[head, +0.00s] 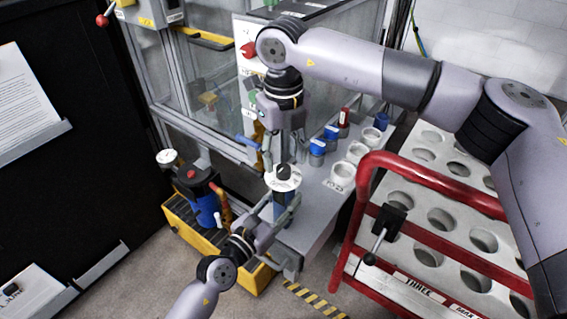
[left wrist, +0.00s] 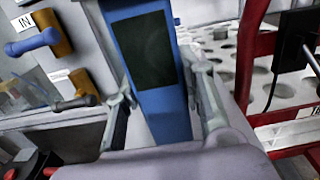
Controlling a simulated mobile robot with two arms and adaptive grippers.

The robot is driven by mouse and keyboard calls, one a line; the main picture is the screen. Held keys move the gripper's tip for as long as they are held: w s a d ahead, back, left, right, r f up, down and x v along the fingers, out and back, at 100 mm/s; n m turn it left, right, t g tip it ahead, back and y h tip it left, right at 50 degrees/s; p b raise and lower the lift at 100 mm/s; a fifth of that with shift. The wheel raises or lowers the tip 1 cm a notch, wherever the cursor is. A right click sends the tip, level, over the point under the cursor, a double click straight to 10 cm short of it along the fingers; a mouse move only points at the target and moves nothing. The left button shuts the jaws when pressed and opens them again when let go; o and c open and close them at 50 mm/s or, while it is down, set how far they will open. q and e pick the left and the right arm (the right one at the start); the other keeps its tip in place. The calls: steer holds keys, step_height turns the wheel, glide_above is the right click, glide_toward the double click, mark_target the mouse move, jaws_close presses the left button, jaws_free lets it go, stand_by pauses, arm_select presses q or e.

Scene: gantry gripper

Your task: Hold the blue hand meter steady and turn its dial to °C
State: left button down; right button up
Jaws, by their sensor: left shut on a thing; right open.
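The blue hand meter (head: 281,208) stands upright near the front edge of the grey bench. Its white round face (head: 283,184) with a black dial knob (head: 284,171) is on top; the markings are too small to read. My left gripper (head: 284,205) is shut on the meter's body from the lower side. In the left wrist view the meter (left wrist: 172,122) shows a dark screen between the two fingers. My right gripper (head: 284,158) points down just above the dial, open, with its fingers apart. Which mark the dial points to cannot be told.
A red-railed rack (head: 440,177) with round holes stands right of the bench (head: 318,213). Several blue and white cups (head: 342,174) stand on the bench. A yellow-and-black crate (head: 190,226) with a blue canister (head: 207,208) is at the left. A glass-walled cabinet (head: 205,95) is behind.

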mark_target(284, 167)
steer(key=shift+f, duration=1.55)
jaws_close()
